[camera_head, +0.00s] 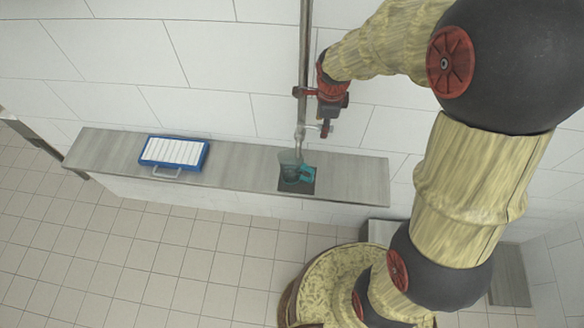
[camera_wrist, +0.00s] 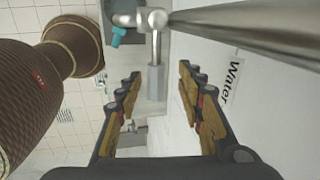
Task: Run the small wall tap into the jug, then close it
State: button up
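The small wall tap (camera_head: 299,132) hangs on a vertical metal pipe above the shelf. In the wrist view its lever (camera_wrist: 156,82) points towards my gripper (camera_wrist: 160,75). My gripper is open, with one finger on each side of the lever and gaps visible. In the head view my gripper (camera_head: 328,124) is just right of the tap. The see-through jug (camera_head: 289,160), with a teal handle, stands on the shelf below the tap. In the wrist view only a teal part of the jug (camera_wrist: 118,36) shows beside the spout. I cannot tell whether water runs.
The jug stands on a dark square (camera_head: 284,186) on the narrow grey shelf (camera_head: 235,168). A blue and white case (camera_head: 174,152) with a handle lies further left. A label reading "Water" (camera_wrist: 229,80) is on the wall. The shelf between case and jug is clear.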

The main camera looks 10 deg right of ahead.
notch_tip(320, 180, up, 12)
jog(key=s, duration=0.2)
jog(key=shift+s+a, duration=0.15)
jog(key=shift+a, duration=0.15)
dwell(0.3)
jog(key=shift+f, duration=0.15)
dwell(0.9)
